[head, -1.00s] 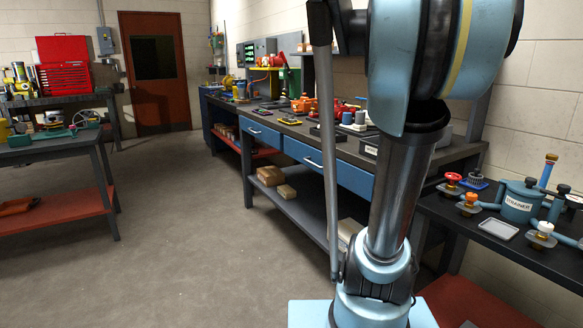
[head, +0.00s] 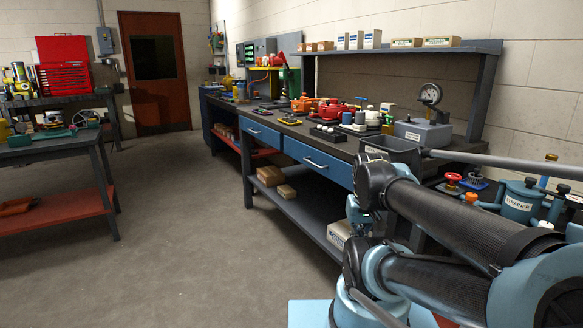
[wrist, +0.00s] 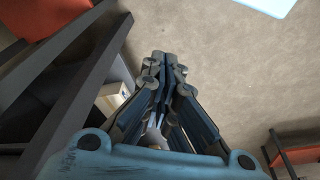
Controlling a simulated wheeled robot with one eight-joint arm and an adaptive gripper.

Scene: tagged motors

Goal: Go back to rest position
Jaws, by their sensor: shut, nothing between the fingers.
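My gripper (wrist: 165,62) points down toward the bare floor in the wrist view. Its dark blue linked fingers are together, with nothing held between them. In the head view my arm is folded low at the right, in front of the workbench (head: 316,197) and above my light blue base. The fingertips cannot be made out clearly there. Red (head: 335,109) and orange (head: 304,105) machine parts sit on the workbench top, apart from my arm. No tags on them can be read.
A dark side table with a strainer (head: 518,201) stands at the right, partly behind my arm. A gauge (head: 430,95) stands on the workbench. Cardboard boxes (head: 270,176) lie on its lower shelf. Another table (head: 50,151) is at the left. The floor between (head: 190,240) is clear.

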